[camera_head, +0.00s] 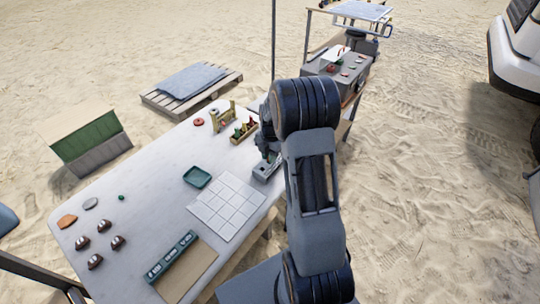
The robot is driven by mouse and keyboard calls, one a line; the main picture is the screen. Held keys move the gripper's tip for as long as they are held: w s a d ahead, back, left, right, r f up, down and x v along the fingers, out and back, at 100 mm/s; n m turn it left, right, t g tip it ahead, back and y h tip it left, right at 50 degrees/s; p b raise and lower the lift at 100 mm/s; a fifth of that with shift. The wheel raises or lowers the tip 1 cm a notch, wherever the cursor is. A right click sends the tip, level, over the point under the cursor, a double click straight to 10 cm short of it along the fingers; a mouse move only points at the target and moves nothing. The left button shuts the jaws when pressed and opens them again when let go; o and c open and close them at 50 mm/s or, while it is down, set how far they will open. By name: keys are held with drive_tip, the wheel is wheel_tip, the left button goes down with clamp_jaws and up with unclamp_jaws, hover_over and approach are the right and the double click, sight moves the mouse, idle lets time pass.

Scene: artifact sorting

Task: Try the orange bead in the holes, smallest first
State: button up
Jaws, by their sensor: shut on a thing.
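My gripper (265,157) points down at the right edge of the white table, over a small light grey block (264,174) with dark marks on top, which may be its holes. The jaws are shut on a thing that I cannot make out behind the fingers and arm. I see no orange bead for certain anywhere. Whether the held thing touches the grey block is too small to tell. A dark teal strip (171,257) with several pale marks lies at the table's near edge.
The white table (150,190) holds a white grid mat (226,207), a green tray (197,177), a brown board (188,271), an orange flat piece (67,221), several dark brown pieces and a wooden rack (243,132). The table's left middle is mostly clear.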

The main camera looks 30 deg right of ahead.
idle(0.4)
drive_tip(key=o, duration=0.8)
drive_tip(key=shift+o, duration=0.5)
drive_tip(key=o, duration=0.3)
drive_tip(key=shift+r+p, duration=2.05)
drive_tip(key=shift+r, duration=0.95)
